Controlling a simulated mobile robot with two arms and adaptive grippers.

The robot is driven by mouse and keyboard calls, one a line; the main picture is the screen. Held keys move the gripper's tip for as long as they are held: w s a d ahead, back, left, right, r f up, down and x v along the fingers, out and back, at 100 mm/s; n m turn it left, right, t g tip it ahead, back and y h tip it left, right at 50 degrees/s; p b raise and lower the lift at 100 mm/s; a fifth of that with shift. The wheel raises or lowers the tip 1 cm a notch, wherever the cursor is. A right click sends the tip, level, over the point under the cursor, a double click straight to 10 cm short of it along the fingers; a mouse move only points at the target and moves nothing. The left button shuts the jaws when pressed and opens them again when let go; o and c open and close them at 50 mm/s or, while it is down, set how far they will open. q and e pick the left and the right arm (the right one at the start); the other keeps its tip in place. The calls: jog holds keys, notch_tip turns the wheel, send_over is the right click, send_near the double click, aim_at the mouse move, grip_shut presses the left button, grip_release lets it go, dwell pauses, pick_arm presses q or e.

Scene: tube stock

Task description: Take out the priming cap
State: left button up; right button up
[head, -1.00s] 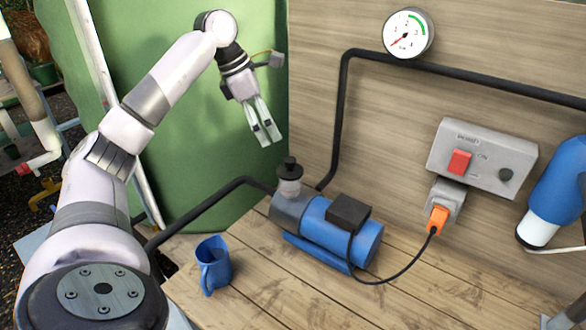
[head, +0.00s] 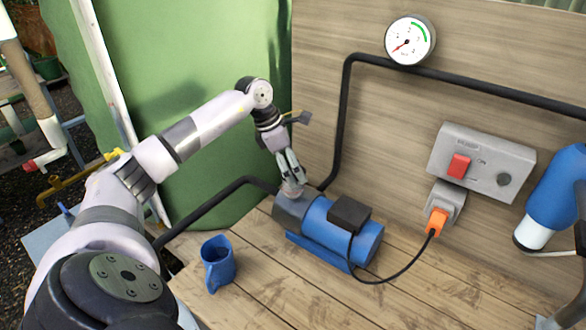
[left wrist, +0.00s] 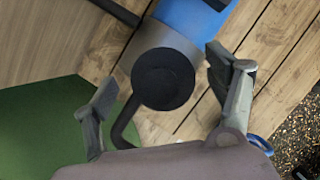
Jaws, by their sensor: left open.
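The priming cap (left wrist: 163,78) is a round black knob, seen from above in the left wrist view, on the grey front end of the blue pump (head: 341,237). In the head view my gripper hides the cap. My left gripper (head: 292,186) points down at the pump's filling neck. In the left wrist view its two fingers (left wrist: 163,86) are open, one on each side of the cap with visible gaps. I cannot tell how far the fingertips reach down beside it. My right gripper is not clearly in view.
A blue jug (head: 217,263) stands on the wooden bench (head: 275,290) left of the pump. Black pipes (head: 343,125) run from the pump along the wall. A gauge (head: 409,40), a red-switch box (head: 480,160) and an orange plug (head: 437,220) are on the wall.

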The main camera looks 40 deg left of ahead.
pick_arm(q)
jog(key=shift+c, duration=0.6)
jog(key=c, duration=1.1)
